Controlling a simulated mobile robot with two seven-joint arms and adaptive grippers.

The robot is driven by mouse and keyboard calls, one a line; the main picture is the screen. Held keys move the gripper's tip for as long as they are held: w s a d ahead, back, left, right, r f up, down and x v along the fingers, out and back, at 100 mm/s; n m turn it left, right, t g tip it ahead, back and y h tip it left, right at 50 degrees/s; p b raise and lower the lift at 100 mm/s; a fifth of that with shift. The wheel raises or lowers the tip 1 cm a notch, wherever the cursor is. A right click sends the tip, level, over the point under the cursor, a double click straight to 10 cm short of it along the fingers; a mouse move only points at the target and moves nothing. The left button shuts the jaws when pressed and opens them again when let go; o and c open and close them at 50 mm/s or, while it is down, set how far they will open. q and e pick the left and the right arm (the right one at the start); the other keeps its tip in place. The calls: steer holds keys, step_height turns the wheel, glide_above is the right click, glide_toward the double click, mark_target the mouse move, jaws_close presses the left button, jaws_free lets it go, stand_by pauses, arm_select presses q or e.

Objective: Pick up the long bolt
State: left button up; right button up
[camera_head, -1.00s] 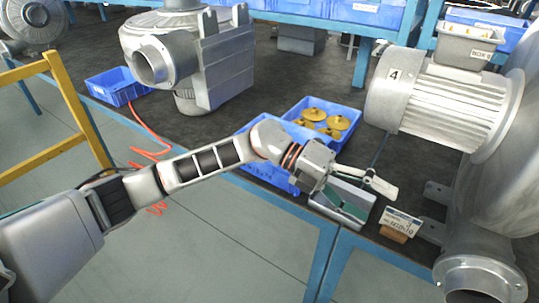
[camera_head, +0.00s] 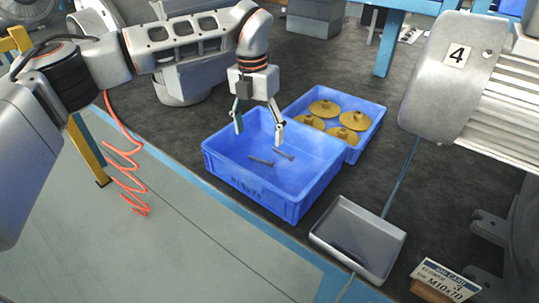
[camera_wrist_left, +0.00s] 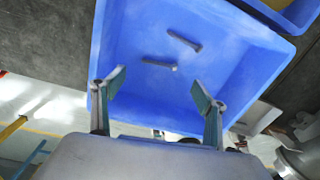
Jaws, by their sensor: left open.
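Two grey bolts lie on the floor of a blue bin: one (camera_head: 261,161) nearer the bin's front left, the other (camera_head: 284,151) a little to its right. They look close in length, so I cannot tell which is the long one. Both show in the left wrist view, one (camera_wrist_left: 160,64) nearer my fingers, one (camera_wrist_left: 185,41) farther. The blue bin (camera_head: 265,196) stands on the bench. My left gripper (camera_head: 259,132) points down over the bin, open and empty, its fingers (camera_wrist_left: 158,82) apart from the bolts. My right gripper is not in view.
A second blue bin (camera_head: 355,152) with several yellow flanged parts adjoins behind right. A grey metal tray (camera_head: 358,238) and a card marked M10x70 (camera_head: 445,280) are at the front right. A large motor marked 4 (camera_head: 440,80) stands right. A red coiled hose (camera_head: 125,165) hangs left.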

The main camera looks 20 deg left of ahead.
mark_target(260, 160)
arm_select(q)
steer(key=shift+f, duration=0.45)
steer(key=shift+s+f, duration=0.2)
steer(key=shift+f, duration=0.8)
step_height(260, 160, down, 5)
steer(key=shift+r+b, duration=0.2)
steer(key=shift+b, duration=0.7)
steer(key=shift+w+d+f, duration=0.1)
steer(key=shift+w, duration=0.05)
steer(key=c, duration=1)
steer(key=shift+c, duration=0.9)
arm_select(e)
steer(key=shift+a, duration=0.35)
